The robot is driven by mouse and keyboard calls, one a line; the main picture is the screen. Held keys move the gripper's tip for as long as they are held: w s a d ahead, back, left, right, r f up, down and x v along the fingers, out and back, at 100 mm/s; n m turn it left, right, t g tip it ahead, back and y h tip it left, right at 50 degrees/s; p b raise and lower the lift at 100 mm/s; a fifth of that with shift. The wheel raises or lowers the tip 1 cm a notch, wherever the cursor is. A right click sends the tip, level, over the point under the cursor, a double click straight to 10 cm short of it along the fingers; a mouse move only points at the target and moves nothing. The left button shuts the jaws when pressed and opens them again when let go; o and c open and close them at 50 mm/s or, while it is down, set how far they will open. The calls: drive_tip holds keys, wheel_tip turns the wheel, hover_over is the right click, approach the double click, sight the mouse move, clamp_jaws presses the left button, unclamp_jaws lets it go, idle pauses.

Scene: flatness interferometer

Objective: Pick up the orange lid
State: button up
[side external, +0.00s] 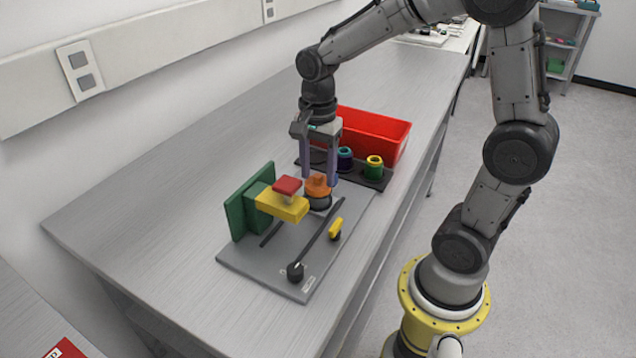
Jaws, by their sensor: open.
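The orange lid (317,184) sits on a dark round base (318,202) on the grey plate, beside the yellow block. My gripper (320,181) is open and points down at the lid. Its two fingers appear on either side of the lid, with the tips around the lid's upper part. I cannot tell whether the fingers touch it. Nothing appears to be held.
A green upright (237,212) with a yellow arm (283,205) and red block (287,185) stands close left. Behind are a red bin (385,130) and a dark tray with colored parts (374,168).

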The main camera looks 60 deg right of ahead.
clamp_jaws()
drive_tip(key=shift+r, duration=0.15)
idle(0.4)
